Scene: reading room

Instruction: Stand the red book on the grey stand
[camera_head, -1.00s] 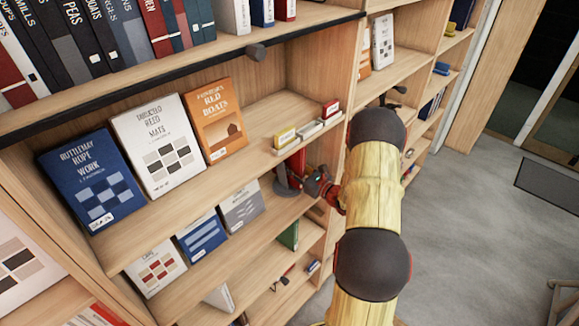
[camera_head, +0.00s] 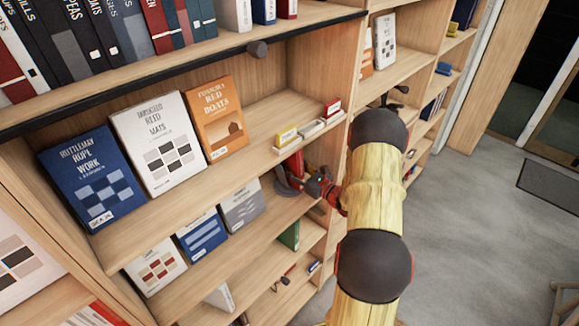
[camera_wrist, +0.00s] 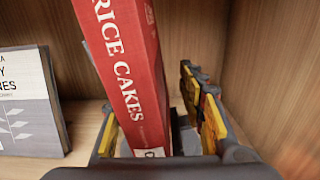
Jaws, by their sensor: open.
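The red book (camera_wrist: 128,70), with RICE CAKES on its spine, stands upright with a slight lean in the wrist view. Dark grey parts of the stand (camera_wrist: 88,35) show beside it; how the book's base sits is hidden. In the head view, the red book (camera_head: 295,162) and the grey stand (camera_head: 283,186) are on a middle shelf, partly behind my gripper. My gripper (camera_wrist: 155,100) is open, with a yellow-padded finger on each side of the book. A clear gap shows between the book and the right finger; the left finger is close to the book.
A grey-and-white book (camera_wrist: 32,100) stands left of the red book. A wooden side wall (camera_wrist: 275,70) rises close on the right of my gripper. The shelf above (camera_head: 215,180) holds display books and small boxes (camera_head: 286,138). Open floor (camera_head: 470,240) lies to the right.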

